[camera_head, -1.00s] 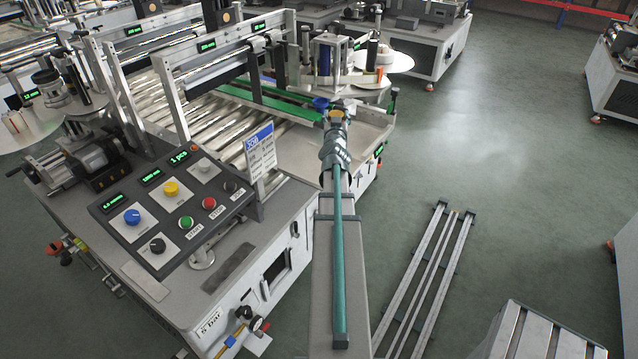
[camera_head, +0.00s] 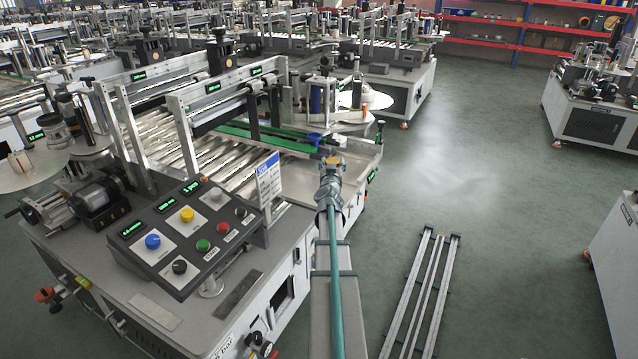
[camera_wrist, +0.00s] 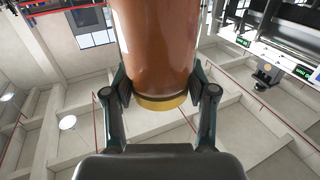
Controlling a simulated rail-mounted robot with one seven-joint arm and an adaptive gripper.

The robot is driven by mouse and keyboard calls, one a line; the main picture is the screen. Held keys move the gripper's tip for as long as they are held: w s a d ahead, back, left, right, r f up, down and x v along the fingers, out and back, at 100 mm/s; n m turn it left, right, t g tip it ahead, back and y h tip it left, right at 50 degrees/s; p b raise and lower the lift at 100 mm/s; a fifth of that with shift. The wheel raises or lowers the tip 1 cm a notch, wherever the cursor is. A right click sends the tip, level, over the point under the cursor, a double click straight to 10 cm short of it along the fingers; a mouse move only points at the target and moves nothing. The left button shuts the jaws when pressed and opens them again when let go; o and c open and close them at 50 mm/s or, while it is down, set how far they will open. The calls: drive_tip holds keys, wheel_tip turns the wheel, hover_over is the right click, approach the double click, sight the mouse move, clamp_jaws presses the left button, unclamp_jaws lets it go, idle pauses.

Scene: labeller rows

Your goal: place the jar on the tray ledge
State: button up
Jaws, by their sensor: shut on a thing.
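The jar is a brown cylinder (camera_wrist: 155,45) with a gold band at its near end and part of a white label at its left edge. My gripper (camera_wrist: 159,92) is shut on it, with one dark finger on each side. The jar's far end is cut off by the top of the wrist view. In the head view my gripper (camera_head: 332,164) is at the end of my arm, in front of the metal tray ledge (camera_head: 362,158) on the machine's right end. The jar is too small and covered there to make out clearly. I see no clear contact between jar and ledge.
A control panel (camera_head: 190,232) with coloured buttons and an upright sign (camera_head: 268,178) stand left of my arm. Green rails (camera_head: 262,137) and a blue part (camera_head: 315,139) lie beyond my gripper.

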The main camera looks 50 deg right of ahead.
drive_tip(key=w+d+f, duration=0.1)
drive_tip(key=w+f, duration=0.2)
drive_tip(key=w+d+f+b, duration=0.1)
drive_tip(key=w+f, duration=0.2)
drive_tip(key=w+f+b, duration=0.1)
drive_tip(key=w+f, duration=0.2)
drive_tip(key=f, duration=0.1)
drive_tip(key=shift+d, duration=0.4)
drive_tip(key=shift+s+f+b, duration=0.1)
drive_tip(key=shift+f+b, duration=0.2)
drive_tip(key=shift+f, duration=0.05)
drive_tip(key=shift+f, duration=0.15)
drive_tip(key=o, duration=1.4)
drive_tip(key=shift+o, duration=0.2)
